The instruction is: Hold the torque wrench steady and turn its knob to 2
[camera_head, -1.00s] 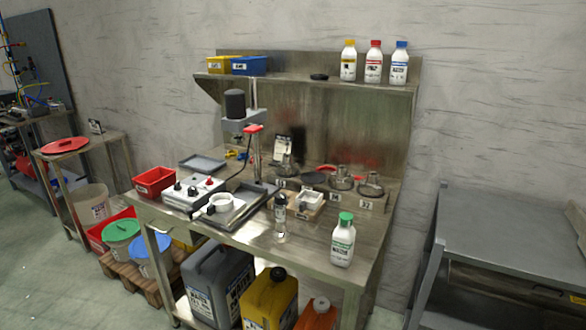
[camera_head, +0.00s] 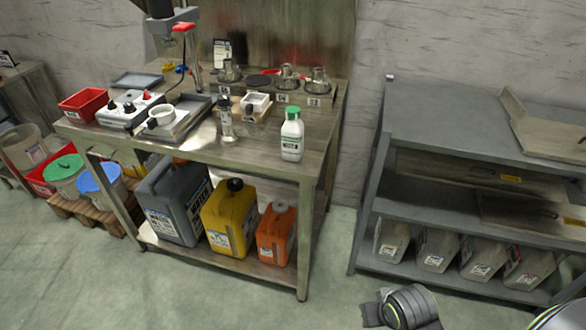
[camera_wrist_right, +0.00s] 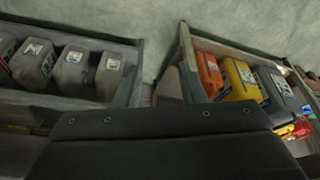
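I cannot make out a torque wrench or a numbered knob on one in either view. A steel workbench (camera_head: 262,147) stands left of centre in the head view. A control box (camera_head: 130,110) with dark and red knobs sits on it. A slim upright clear object with a dark top (camera_head: 225,118) stands near its front edge. A rounded dark arm part of mine (camera_head: 408,306) shows at the bottom of the head view, well short of the bench. A dark bolted part of mine (camera_wrist_right: 165,140) fills the bottom of the right wrist view. No fingertips show.
On the bench are a red bin (camera_head: 83,103), a white bottle with a green cap (camera_head: 292,135) and several steel fittings. Grey, yellow and orange canisters (camera_head: 228,217) stand on its lower shelf. A grey shelf unit (camera_head: 440,122) stands at the right. The floor between is clear.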

